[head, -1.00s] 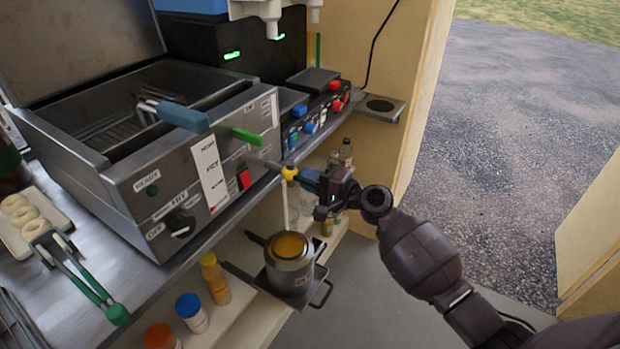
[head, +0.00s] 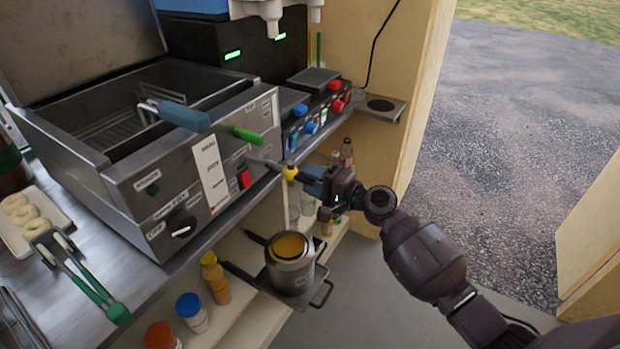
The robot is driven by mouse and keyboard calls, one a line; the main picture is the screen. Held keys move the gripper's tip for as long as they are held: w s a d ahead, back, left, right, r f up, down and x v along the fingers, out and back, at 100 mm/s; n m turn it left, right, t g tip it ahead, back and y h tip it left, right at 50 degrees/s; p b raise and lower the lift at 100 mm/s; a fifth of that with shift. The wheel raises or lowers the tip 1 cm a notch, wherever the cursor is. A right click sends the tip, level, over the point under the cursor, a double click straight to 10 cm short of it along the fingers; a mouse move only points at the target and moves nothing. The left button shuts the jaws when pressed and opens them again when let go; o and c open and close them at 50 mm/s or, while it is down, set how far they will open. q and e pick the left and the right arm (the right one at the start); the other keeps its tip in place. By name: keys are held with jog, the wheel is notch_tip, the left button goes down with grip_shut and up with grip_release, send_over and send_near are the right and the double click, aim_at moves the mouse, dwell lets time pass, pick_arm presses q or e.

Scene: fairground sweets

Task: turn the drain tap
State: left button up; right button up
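The fryer (head: 165,190) stands on the counter at the left. A thin metal rod with a yellow ball knob (head: 290,173) sticks out from the right end of its front, which looks like the drain tap. A green handle (head: 247,135) sticks out above it. My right gripper (head: 306,179) has its blue fingertips just right of the yellow knob, very near it. I cannot tell whether they touch it or how far apart the fingers are. My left gripper is not in view.
A metal pot (head: 290,262) with yellow contents stands on a low holder below the knob. Bottles (head: 215,279) stand on the lower shelf. Tongs (head: 85,280) and a tray of rings (head: 38,232) lie on the counter. A control box (head: 318,112) stands right of the fryer.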

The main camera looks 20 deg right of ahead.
jog(key=v, duration=1)
dwell(0.3)
